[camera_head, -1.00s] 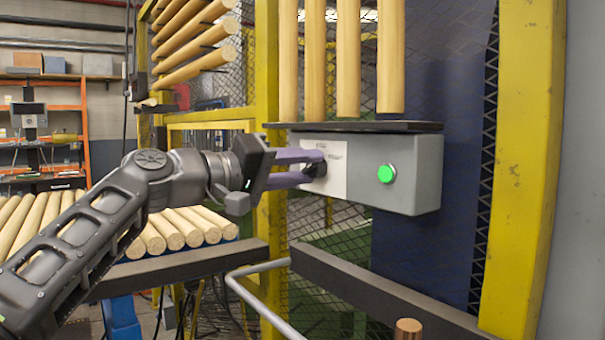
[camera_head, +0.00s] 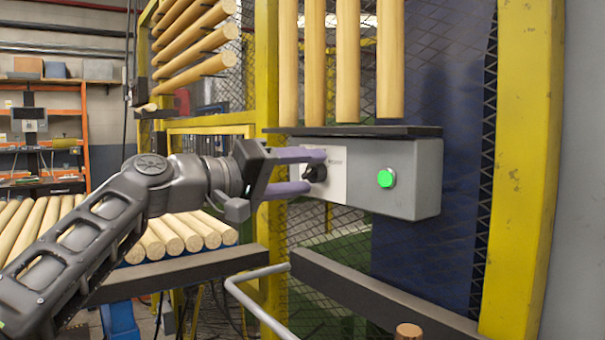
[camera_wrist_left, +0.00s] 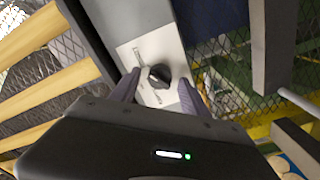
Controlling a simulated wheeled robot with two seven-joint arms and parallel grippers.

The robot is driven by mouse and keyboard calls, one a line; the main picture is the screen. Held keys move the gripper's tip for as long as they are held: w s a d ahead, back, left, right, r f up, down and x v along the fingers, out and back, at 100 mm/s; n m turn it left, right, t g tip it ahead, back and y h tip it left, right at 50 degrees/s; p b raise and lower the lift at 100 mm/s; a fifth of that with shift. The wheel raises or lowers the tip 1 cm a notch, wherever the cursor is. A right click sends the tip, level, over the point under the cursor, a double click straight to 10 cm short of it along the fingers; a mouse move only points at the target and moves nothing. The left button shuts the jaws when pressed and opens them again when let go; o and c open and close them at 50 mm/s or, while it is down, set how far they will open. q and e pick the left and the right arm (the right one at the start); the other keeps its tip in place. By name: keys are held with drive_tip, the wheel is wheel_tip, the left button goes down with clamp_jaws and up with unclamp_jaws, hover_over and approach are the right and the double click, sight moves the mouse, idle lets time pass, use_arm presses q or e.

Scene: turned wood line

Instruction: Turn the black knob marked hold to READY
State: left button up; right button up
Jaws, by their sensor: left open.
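The black knob (camera_head: 316,173) sits on a white label plate (camera_head: 337,177) on the front of a grey control box (camera_head: 415,170). In the left wrist view the knob (camera_wrist_left: 159,76) lies between the tips of my left gripper, with a gap on both sides. My left gripper (camera_head: 306,172) is open, its purple fingers reaching in from the left, one above and one below the knob. The word at the plate's right reads like READY; the other marking is hidden or too small to read. My right gripper is not in view.
A lit green button (camera_head: 386,176) is on the box, right of the plate. A dark ledge (camera_head: 355,130) with upright wooden rods (camera_head: 347,65) lies over the box. A yellow post (camera_head: 525,170) stands at right. A grey bent rail (camera_head: 255,285) is below.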

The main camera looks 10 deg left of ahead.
use_arm(q)
drive_tip(key=shift+s, duration=0.1)
drive_tip(key=b+v, duration=0.1)
drive_tip(key=v, duration=0.6)
drive_tip(key=shift+s+a, duration=0.2)
drive_tip(key=shift+a, duration=0.05)
